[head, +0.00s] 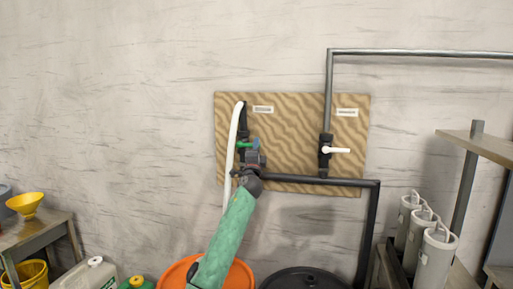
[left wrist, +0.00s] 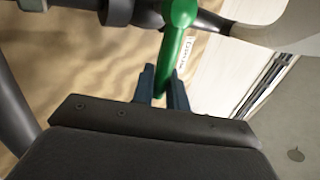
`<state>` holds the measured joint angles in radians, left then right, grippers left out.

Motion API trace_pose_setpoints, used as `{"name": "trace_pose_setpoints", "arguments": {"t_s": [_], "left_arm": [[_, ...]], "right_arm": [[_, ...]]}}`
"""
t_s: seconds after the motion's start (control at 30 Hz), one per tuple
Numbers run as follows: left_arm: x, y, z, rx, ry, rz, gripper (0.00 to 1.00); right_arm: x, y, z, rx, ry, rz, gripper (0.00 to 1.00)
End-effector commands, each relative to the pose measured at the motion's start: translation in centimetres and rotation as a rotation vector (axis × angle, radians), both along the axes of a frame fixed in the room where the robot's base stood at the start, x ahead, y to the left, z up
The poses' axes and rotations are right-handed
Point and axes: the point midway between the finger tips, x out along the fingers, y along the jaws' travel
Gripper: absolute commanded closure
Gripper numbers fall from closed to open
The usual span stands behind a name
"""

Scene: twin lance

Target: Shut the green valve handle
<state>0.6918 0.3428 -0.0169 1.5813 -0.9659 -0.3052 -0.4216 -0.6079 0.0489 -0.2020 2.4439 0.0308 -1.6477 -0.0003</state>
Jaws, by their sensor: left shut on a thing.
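The green valve handle (head: 244,145) is on the left pipe of the wooden board, pointing roughly sideways in the head view. In the left wrist view the green handle (left wrist: 178,45) comes down from the top between my fingers. My left gripper (head: 251,150) is at the handle, with its arm reaching up from below. In the left wrist view the left gripper (left wrist: 163,88) is shut on the handle's end. The gripper hides part of the valve and pipe in the head view. My right gripper is not in view.
A second valve with a white handle (head: 337,150) sits to the right on the board (head: 290,135). A white hose (head: 231,150) runs down the board's left side. An orange drum (head: 236,275) and a black drum (head: 303,279) stand below. Grey cylinders (head: 434,258) stand at right.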

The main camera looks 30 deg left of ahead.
Motion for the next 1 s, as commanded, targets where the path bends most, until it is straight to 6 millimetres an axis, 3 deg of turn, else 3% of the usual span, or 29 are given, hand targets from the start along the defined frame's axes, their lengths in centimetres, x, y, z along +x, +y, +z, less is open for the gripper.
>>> {"name": "trace_pose_setpoints", "arguments": {"t_s": [0.07,0.1,0.17,0.57,1.0], "left_arm": [[0.1,-0.1,-0.3,0.000,0.003,-0.002,1.00],[0.1,-0.1,-0.3,0.000,0.003,-0.002,0.77],[0.1,-0.1,-0.3,0.000,0.003,-0.002,0.66],[-0.5,-0.2,-0.7,-0.001,0.002,-0.001,0.66],[-5.3,-1.9,-4.2,0.000,0.002,-0.002,0.66]], "right_arm": [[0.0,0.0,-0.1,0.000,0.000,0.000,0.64],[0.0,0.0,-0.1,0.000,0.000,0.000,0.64],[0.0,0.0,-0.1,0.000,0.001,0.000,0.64],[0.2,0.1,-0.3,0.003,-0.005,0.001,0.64],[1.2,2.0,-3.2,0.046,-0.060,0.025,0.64]]}}
